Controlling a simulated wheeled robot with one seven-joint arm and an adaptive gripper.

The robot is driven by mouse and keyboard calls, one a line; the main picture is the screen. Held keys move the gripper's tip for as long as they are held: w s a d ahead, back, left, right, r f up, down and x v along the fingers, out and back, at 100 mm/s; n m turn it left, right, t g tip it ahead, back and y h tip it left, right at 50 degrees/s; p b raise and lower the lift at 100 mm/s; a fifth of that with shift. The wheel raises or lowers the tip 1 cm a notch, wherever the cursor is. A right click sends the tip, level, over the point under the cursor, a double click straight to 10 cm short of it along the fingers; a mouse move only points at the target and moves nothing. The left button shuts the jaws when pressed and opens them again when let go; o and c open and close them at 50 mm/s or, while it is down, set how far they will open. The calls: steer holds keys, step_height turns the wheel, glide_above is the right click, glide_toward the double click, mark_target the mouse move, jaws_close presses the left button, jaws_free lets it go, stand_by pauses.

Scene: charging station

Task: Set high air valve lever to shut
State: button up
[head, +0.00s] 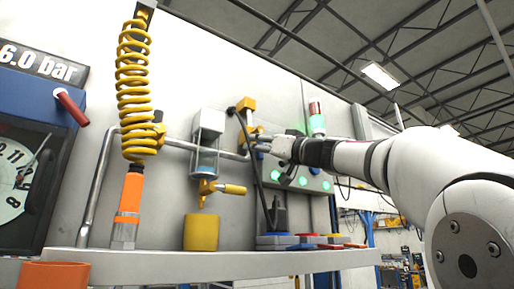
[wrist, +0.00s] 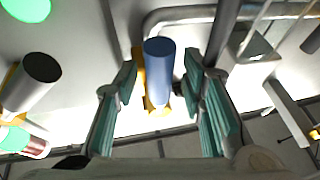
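The high air valve (head: 246,104) is yellow and sits on the grey wall pipe in the head view. In the wrist view its lever shows as a blue cylindrical grip (wrist: 158,62) on a yellow body (wrist: 155,105). My gripper (wrist: 160,80) is open, with one teal-padded finger on each side of the blue grip. Gaps show between the grip and both fingers, so I see no contact.
A filter bowl (head: 207,140) hangs left of my gripper, with a lower yellow valve (head: 207,187) under it. A panel with green lights (head: 302,180) lies to the right. A coiled yellow hose (head: 135,90) hangs farther left. A shelf (head: 200,264) runs below.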

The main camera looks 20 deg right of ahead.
jaws_close()
